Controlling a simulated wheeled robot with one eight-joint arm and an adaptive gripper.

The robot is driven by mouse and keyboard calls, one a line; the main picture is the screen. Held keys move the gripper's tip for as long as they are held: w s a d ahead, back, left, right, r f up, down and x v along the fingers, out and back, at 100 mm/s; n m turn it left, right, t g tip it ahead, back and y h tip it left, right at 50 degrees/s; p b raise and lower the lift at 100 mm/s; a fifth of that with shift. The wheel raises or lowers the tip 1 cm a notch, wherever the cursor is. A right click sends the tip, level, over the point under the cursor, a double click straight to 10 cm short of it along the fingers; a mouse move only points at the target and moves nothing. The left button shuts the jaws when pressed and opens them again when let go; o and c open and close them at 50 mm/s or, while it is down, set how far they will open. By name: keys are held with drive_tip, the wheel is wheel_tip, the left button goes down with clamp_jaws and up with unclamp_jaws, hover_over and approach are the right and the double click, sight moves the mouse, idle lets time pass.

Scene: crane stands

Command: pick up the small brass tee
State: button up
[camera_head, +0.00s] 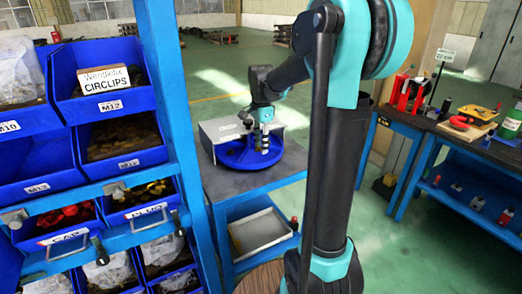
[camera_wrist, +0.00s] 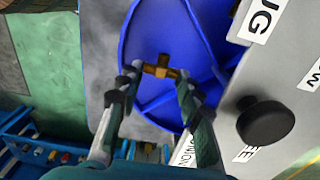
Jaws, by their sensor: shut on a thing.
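The small brass tee (camera_wrist: 160,68) shows in the wrist view between the fingertips of my gripper (camera_wrist: 155,77). My gripper is shut on it, with one finger on each side. A blue round tray with dividers (camera_wrist: 150,30) lies beneath the tee; I cannot tell whether the tee is clear of it. In the head view my gripper (camera_head: 264,145) points down over the blue tray (camera_head: 235,157) on a small table. The tee is too small to make out there.
A grey labelled box (camera_head: 222,129) with a black knob (camera_wrist: 265,120) stands against the tray. A blue rack of bins (camera_head: 165,80) is at the left. A workbench with tools (camera_head: 440,125) is at the right. Green floor lies open between.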

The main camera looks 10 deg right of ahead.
wheel_tip(320, 180, up, 17)
drive_tip(key=shift+s, duration=0.15)
